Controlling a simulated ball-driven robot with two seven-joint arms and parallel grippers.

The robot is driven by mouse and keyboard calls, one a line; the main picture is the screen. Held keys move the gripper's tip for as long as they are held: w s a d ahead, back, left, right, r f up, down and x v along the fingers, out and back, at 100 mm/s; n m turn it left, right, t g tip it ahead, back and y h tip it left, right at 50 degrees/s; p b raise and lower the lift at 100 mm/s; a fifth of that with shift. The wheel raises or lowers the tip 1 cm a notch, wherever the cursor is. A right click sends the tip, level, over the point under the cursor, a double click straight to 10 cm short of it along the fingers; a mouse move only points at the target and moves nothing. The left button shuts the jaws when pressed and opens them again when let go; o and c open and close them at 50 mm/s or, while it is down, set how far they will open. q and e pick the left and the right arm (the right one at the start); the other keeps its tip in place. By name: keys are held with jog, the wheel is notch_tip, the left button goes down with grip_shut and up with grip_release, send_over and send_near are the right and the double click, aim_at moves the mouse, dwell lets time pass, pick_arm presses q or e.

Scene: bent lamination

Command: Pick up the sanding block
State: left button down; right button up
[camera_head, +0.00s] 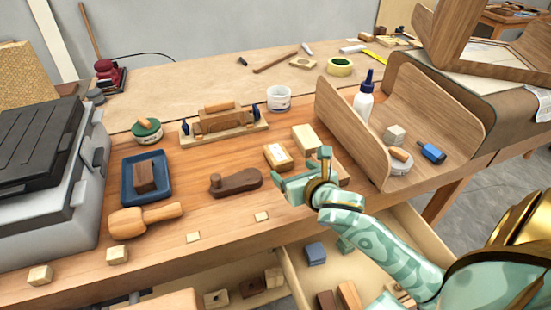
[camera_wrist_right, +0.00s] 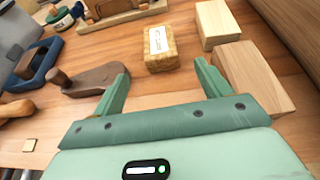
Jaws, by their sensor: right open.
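What looks like the sanding block (camera_head: 278,156) is a small tan, cork-textured block with a white label on top. It lies flat on the workbench (camera_head: 100,285), and it also shows in the right wrist view (camera_wrist_right: 160,50). My right gripper (camera_head: 302,170) is open and empty just on the near side of it. In the wrist view the block lies ahead of and between the two green fingertips (camera_wrist_right: 161,72), not touching them. My left gripper is in neither view.
A brown wooden plane-like tool (camera_head: 236,182) lies left of the gripper. Pale wood blocks (camera_head: 305,138) (camera_wrist_right: 250,75) stand close on the right. A bent wooden form (camera_head: 435,105) rises further right. Open drawers (camera_head: 385,225) are below the bench edge.

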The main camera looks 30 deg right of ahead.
aim_at(283, 161)
jog(key=x, duration=0.3)
jog(key=shift+f+b, duration=0.15)
jog(key=shift+b, duration=0.2)
jog(key=shift+w, duration=0.25)
jog(key=b+x, duration=0.2)
jog(key=x, duration=0.3)
jog(key=shift+w+d+b, duration=0.1)
jog(key=shift+w+b, duration=0.05)
jog(key=shift+b, duration=0.2)
jog(key=c, duration=1.1)
